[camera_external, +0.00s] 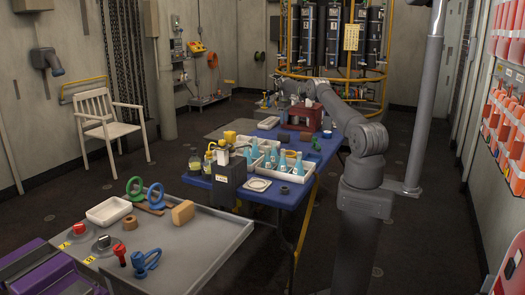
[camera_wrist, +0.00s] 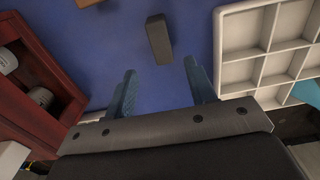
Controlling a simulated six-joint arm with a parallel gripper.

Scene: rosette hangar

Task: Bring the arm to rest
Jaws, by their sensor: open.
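My gripper (camera_wrist: 162,92) shows in the wrist view with its two blue fingers apart and nothing between them. It is above the blue table (camera_wrist: 185,45). A dark grey block (camera_wrist: 159,40) lies on the table just beyond the fingertips, apart from them. In the external view my arm reaches left from its pedestal over the blue table (camera_external: 331,151). The gripper is small and hard to make out there, near the dark red rack.
In the wrist view a dark red rack (camera_wrist: 38,65) stands left and a white divided tray (camera_wrist: 237,33) right. In the external view a crate of blue bottles (camera_external: 272,160) stands nearer, and a grey bench (camera_external: 195,245) with loose items is in front.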

